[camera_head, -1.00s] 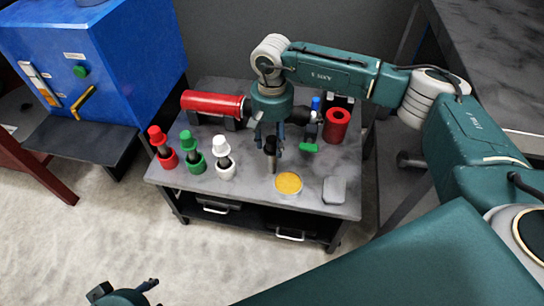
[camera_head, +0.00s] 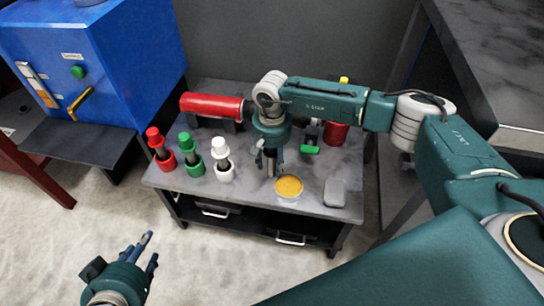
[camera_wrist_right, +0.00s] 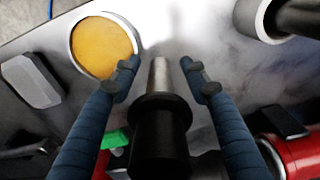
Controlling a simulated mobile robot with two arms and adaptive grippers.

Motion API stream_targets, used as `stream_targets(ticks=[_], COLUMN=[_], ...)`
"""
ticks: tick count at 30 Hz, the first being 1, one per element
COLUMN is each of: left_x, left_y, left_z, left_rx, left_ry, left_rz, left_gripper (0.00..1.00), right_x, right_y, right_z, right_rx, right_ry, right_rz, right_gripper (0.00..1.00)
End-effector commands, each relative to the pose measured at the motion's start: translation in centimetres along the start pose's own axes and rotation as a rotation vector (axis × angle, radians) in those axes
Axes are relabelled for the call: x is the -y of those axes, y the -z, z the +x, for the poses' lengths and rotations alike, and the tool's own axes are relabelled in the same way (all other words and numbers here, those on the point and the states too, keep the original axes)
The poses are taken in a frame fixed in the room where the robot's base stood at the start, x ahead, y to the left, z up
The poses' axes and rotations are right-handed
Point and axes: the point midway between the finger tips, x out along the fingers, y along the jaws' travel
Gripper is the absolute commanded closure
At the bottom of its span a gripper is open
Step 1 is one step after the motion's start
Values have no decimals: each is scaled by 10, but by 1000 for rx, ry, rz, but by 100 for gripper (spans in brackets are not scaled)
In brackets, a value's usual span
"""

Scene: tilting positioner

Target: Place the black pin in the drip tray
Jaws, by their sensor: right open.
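The black pin (camera_wrist_right: 160,140), with a grey metal tip and a wide black collar, lies between the spread fingers of my right gripper (camera_wrist_right: 165,72) in the right wrist view. The right gripper (camera_head: 270,168) is open, low over the cart top, and mostly hides the pin in the head view. Beside it is a round, shallow, pale-rimmed dish with an orange-yellow inside (camera_head: 289,187), also in the wrist view (camera_wrist_right: 102,46); I cannot tell whether this is the drip tray. My left gripper (camera_head: 140,252) appears open and empty at the lower left, away from the cart.
Red (camera_head: 160,150), green (camera_head: 191,154) and white (camera_head: 222,160) holders with matching knobbed pieces line the cart's left front. A red cylinder (camera_head: 212,104) lies behind. A grey block (camera_head: 335,192) is right of the dish. A blue cabinet (camera_head: 130,60) with a dark shelf (camera_head: 80,145) stands left.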

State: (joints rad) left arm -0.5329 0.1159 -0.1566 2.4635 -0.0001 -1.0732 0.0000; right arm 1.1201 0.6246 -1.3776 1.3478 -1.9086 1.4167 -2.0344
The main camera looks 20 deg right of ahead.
Motion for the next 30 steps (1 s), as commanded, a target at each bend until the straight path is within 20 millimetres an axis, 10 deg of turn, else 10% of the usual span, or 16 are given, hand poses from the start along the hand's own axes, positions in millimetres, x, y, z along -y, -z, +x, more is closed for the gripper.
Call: stream_targets(ticks=[3,10,30], left_x=[0,0,0], left_y=[0,0,-2], left_z=[0,0,-1], left_rx=[1,2,11], left_ry=[0,0,1], left_rz=[0,0,-1], left_gripper=[60,60,60], right_x=[0,0,1], right_y=[0,0,1], right_z=[0,-1,-7], right_rx=[0,0,-3], right_ry=[0,0,3], right_rz=[0,0,0], right_gripper=[55,100,100])
